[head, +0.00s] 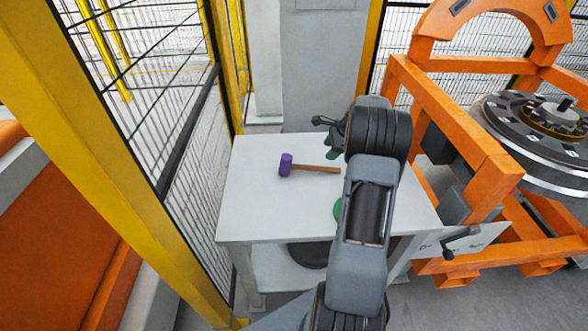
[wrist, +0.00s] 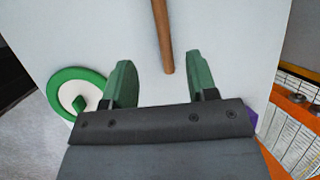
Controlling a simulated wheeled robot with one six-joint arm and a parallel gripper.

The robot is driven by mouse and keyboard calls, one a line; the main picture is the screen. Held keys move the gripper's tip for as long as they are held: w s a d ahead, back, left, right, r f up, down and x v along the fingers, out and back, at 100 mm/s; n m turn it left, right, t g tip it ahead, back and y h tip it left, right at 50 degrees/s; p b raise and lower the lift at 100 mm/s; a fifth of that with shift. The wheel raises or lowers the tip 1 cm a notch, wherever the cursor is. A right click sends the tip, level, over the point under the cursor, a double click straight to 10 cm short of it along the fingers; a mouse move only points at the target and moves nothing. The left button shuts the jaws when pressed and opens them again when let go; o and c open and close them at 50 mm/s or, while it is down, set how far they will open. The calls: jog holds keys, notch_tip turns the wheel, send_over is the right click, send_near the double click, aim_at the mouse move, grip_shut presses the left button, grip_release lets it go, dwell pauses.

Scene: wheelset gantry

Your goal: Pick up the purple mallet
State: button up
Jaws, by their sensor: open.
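The purple mallet (head: 286,166) lies on its side on the white table (head: 255,205). Its purple head is at the left and its brown handle points right, towards my arm. In the wrist view, the handle (wrist: 162,35) comes in from the top edge and ends near the space between my fingertips; the mallet head is out of that view. My gripper (wrist: 160,58) is open and empty, with its green fingers either side of the line of the handle. In the head view, my gripper (head: 331,147) is beside the handle's end, partly hidden by my arm.
A green-rimmed white disc (wrist: 58,84) lies close to the left finger. A purple thing (wrist: 251,119) shows partly behind my gripper. Yellow-framed mesh fencing (head: 190,130) stands left of the table; an orange gantry (head: 450,120) stands at the right. The table's left front is clear.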

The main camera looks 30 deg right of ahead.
aim_at(311, 168)
jog(key=p+x, duration=0.1)
jog(key=x, duration=1.1)
jog(key=shift+w+a+p, duration=0.1)
jog(key=shift+p, duration=0.2)
jog(key=shift+c, duration=0.3)
grip_shut()
